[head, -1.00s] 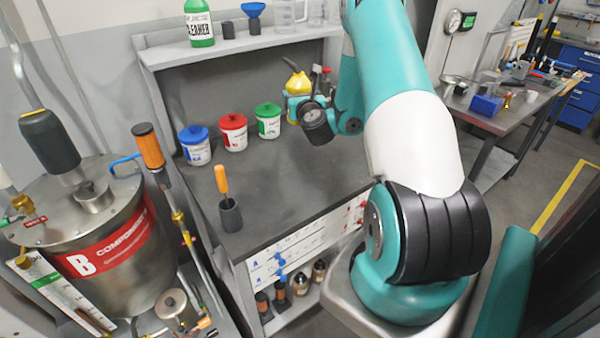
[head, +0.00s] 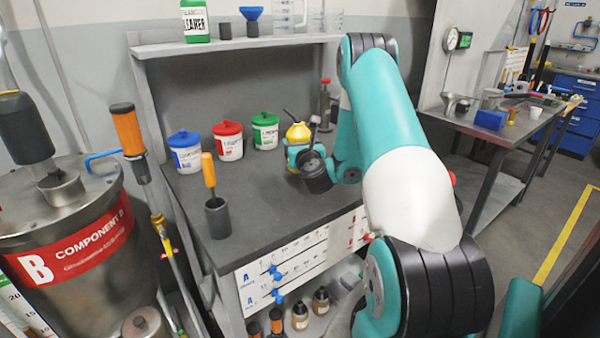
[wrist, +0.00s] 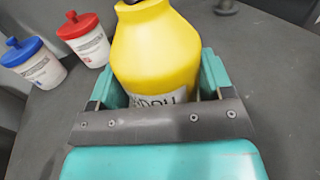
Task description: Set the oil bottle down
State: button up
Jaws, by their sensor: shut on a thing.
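The oil bottle (head: 298,132) is yellow with a dark thin spout and looks upright at the right part of the dark workbench top (head: 240,196). My gripper (head: 297,155) is shut around its body, seen in the head view. In the wrist view the yellow bottle (wrist: 157,48) fills the space between the teal fingers of my gripper (wrist: 157,95), and part of its label shows. The bottle's base is hidden by my gripper and wrist, so I cannot tell whether it touches the bench.
Tubs with blue (head: 186,152), red (head: 228,140) and green (head: 265,131) lids stand left of the bottle. A cup with an orange-handled tool (head: 217,217) stands near the bench's front left. A shelf (head: 230,45) runs above the back. The bench middle is clear.

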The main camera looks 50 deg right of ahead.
jog(key=shift+f+b, duration=1.95)
jog(key=shift+f, duration=0.2)
jog(key=shift+f, duration=0.2)
jog(key=o, duration=1.2)
jog(key=shift+r, duration=0.1)
